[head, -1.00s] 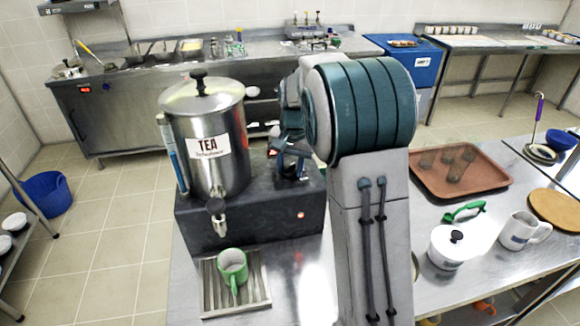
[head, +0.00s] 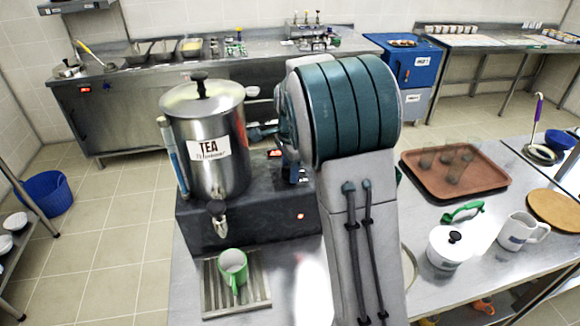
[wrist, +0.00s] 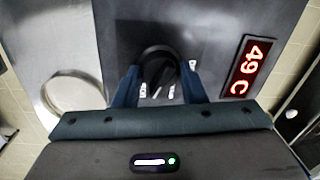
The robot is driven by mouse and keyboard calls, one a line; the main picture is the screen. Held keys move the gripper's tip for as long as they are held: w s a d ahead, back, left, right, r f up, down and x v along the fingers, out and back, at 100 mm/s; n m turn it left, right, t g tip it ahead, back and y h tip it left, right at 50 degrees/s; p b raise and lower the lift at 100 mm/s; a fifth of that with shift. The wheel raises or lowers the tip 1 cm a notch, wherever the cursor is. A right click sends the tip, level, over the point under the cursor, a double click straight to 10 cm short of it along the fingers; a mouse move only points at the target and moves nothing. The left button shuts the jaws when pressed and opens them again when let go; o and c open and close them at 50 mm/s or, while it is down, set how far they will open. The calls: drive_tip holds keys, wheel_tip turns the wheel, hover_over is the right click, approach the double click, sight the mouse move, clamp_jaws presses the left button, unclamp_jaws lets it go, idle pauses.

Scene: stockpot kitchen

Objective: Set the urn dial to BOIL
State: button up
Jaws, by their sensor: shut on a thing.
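The steel tea urn (head: 222,175) stands upright on a dark base (head: 245,225) with a small lit orange lamp. In the wrist view, a black round dial (wrist: 158,66) sits on a dark panel, with partly covered white markings near it. My gripper (wrist: 158,86) is shut on the dial, one blue finger on each side. In the head view my gripper (head: 290,165) is at the right side of the urn, partly hidden by my arm, and the dial cannot be made out. The dial's setting is not readable.
A green mug (head: 233,264) stands on the drip tray (head: 210,292) under the urn's tap. On the counter to the right are a white lidded pot (head: 447,248), a white jug (head: 518,232), a green-handled item (head: 462,212) and a brown tray (head: 420,178) with several cups.

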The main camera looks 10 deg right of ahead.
drive_tip(key=shift+r+m, duration=0.1)
drive_tip(key=shift+m, duration=0.4)
idle(0.3)
drive_tip(key=o, duration=1)
wheel_tip(320, 180, up, 14)
drive_tip(key=s+b, duration=0.1)
